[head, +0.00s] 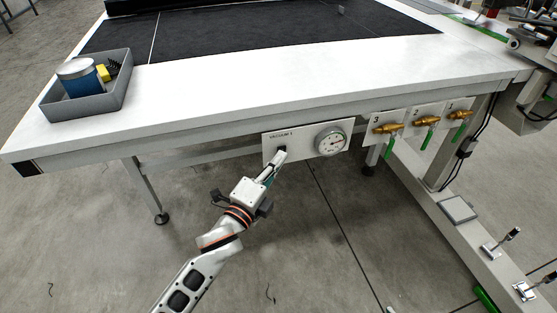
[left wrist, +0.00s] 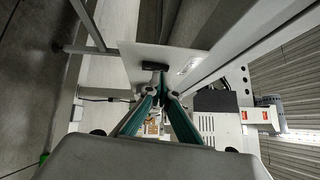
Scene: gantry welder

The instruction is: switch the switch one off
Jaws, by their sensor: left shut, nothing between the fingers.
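The switch (head: 281,150) is a small dark rocker on a white panel (head: 308,139) labelled "VACUUM 1", under the table's front edge. A round gauge (head: 330,141) sits to its right on the same panel. My left gripper (head: 276,163) is shut and empty, with its fingertips at the switch, just below it. I cannot tell if they touch. In the left wrist view the closed teal fingers (left wrist: 154,75) point at the panel, and the dark switch (left wrist: 155,66) shows just past the tips. Its on or off position is too small to read. My right gripper is not in view.
A white table (head: 200,88) with a dark mat spans the scene. A grey bin (head: 88,104) with a blue can stands at its left. Several brass valves with green handles (head: 427,121) are to the right of the panel. The floor below is open.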

